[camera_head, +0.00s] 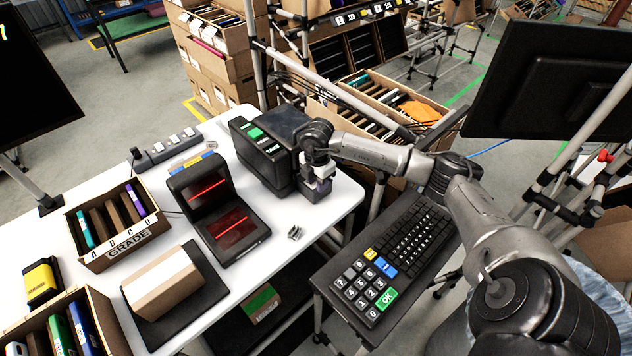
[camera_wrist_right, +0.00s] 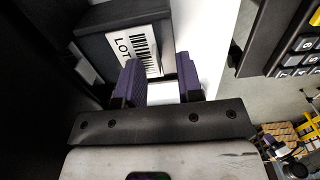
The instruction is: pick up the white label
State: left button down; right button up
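The white label (camera_wrist_right: 133,46), with a barcode and the letters LOT, lies against a dark box-shaped device in the right wrist view. In the head view this black device (camera_head: 262,165) has a green patch and stands at the table's right end; I cannot make out the label there. My right gripper (camera_head: 316,190) is beside the device's right side. In the wrist view its purple fingers (camera_wrist_right: 160,80) are apart, with the left one overlapping the label's lower edge. I see white between the fingers but cannot tell whether it is label or table. My left gripper is not in view.
A scanner with red lines (camera_head: 219,205), a GRADE box (camera_head: 122,225), a carton on a dark mat (camera_head: 164,283) and a power strip (camera_head: 168,148) stand on the white table. A small metal piece (camera_head: 294,232) lies near its front edge. A large keypad (camera_head: 385,255) stands at the right.

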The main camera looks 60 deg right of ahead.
jog(key=shift+c, duration=0.2)
grip_shut()
jog(key=shift+r, duration=0.15)
